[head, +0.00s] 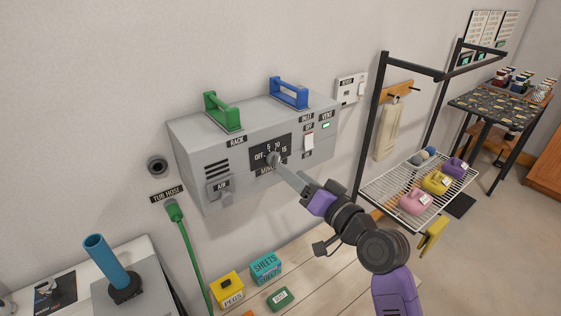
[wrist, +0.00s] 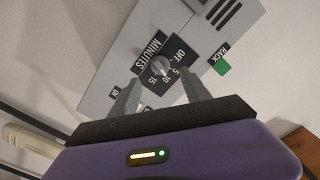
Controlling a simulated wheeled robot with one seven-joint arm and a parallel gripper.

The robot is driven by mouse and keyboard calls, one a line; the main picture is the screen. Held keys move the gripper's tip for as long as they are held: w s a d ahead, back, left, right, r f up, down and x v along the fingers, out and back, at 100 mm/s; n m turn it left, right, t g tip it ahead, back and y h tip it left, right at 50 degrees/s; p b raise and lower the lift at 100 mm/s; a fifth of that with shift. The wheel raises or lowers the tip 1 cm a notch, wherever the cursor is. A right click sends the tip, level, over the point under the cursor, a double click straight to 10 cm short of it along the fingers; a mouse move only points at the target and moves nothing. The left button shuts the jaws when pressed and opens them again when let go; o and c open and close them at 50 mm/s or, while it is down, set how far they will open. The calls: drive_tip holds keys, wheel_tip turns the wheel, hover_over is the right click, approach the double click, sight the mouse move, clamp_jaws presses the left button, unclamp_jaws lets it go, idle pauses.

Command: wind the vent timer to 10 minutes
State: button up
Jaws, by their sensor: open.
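The vent timer is a grey knob (wrist: 160,66) on a black plate (head: 286,146) marked OFF, 5, 10, 15 and MINUTES, on the front of a grey wall box (head: 215,160). My gripper (wrist: 158,77) is open, its two grey fingers apart on either side of the knob in the wrist view. I cannot tell whether either finger touches it. In the head view my gripper (head: 280,165) reaches the plate from the lower right and partly covers the knob. The knob's pointer is too small to read for certain.
A green hose (head: 180,230) hangs at left. A wire rack (head: 385,195) stands at right. Boxes (head: 265,266) lie below.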

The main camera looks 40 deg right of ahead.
sight(278, 162)
drive_tip(key=shift+w+p, duration=0.6)
drive_tip(key=shift+w, duration=2.55)
